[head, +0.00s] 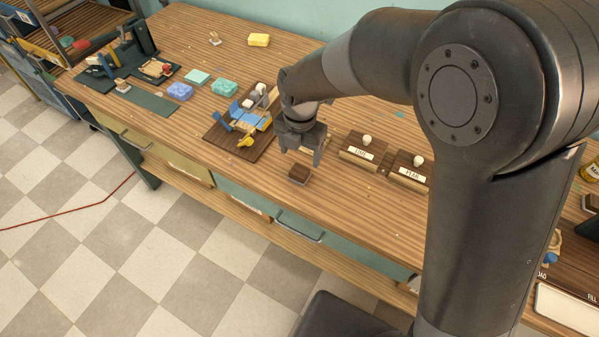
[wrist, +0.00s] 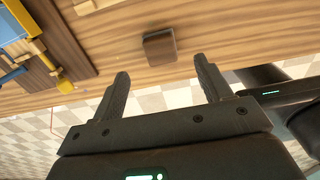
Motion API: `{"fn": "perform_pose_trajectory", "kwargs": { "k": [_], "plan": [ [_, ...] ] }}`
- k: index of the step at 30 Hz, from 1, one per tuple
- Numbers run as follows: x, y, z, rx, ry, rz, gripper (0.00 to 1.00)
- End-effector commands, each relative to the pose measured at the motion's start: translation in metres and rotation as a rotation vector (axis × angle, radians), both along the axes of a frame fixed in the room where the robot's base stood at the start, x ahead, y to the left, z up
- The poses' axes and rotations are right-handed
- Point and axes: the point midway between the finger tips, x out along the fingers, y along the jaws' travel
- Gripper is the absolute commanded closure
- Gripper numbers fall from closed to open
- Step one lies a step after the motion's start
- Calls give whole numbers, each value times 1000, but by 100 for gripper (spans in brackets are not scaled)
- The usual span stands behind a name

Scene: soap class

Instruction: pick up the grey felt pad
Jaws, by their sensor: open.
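I cannot make out a clearly grey felt pad. A small dark brown block (head: 299,174) lies near the front edge of the wooden bench, just below my gripper (head: 301,155); its top looks darker than its side. In the wrist view the block (wrist: 160,46) shows ahead of the fingertips, roughly centred between them. My gripper (wrist: 161,68) is open, with nothing between its fingers, and is apart from the block. Whether any felt is on the block is too small to tell.
Two wooden label blocks with white knobs (head: 367,141) stand right of my gripper. A brown board (head: 215,138) with blue and yellow tools lies to the left. The bench around the brown block is clear.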

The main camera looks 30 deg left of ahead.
Motion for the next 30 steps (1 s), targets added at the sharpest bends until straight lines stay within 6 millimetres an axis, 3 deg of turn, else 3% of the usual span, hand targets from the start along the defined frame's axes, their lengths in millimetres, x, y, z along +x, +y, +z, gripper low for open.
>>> {"fn": "perform_pose_trajectory", "kwargs": {
  "k": [18,27,30],
  "plan": [
    [-8,0,-71,-2,1,-3,29],
    [-8,0,-76,1,-1,-4,29],
    [-8,0,-75,1,-1,-4,37]
  ]
}}
